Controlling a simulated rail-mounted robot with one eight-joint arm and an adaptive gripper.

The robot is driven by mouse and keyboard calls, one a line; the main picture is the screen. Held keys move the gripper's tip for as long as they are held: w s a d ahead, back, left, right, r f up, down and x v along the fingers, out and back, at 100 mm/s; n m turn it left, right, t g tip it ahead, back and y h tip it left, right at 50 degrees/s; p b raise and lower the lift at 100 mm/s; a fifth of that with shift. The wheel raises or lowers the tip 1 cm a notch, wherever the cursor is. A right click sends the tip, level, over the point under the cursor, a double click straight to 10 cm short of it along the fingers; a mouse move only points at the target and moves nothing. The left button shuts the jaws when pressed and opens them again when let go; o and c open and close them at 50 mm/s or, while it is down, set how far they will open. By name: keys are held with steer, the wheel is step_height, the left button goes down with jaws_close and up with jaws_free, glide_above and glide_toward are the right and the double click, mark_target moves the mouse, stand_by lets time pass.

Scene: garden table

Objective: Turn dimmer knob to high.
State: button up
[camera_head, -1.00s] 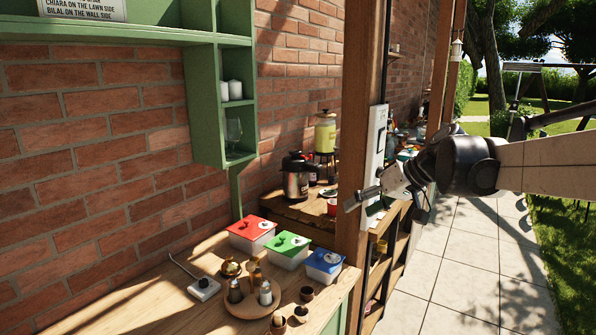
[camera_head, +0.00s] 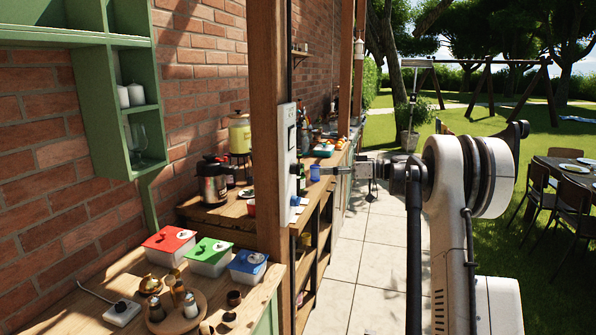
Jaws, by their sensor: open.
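A tall white control panel (camera_head: 287,150) is fixed to the side of a brown wooden post (camera_head: 267,110), seen at a steep angle. A small dark part near its middle (camera_head: 297,169) may be the dimmer knob; its setting cannot be read. My gripper (camera_head: 340,172) is to the right of the panel at about the height of that dark part. It is open, with nothing visible between its fingers. It looks apart from the panel, though its depth is hard to judge.
A blue cup (camera_head: 315,173) and other items stand on the far counter behind the panel. Lidded containers (camera_head: 210,256) and small pots sit on the near counter. The paved path (camera_head: 355,270) is clear; a dining table (camera_head: 565,172) with chairs stands at right.

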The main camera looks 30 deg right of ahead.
steer(key=n+y, duration=0.1)
glide_toward(296, 169)
steer(key=shift+t, duration=0.4)
steer(key=x, duration=0.3)
steer(key=p+x, duration=0.1)
steer(key=x, duration=0.2)
steer(key=f+x, duration=0.1)
steer(key=x, duration=0.2)
steer(key=shift+w+d, duration=0.3)
steer(key=shift+w, duration=0.1)
steer(key=shift+c, duration=0.5)
steer(key=c, duration=1)
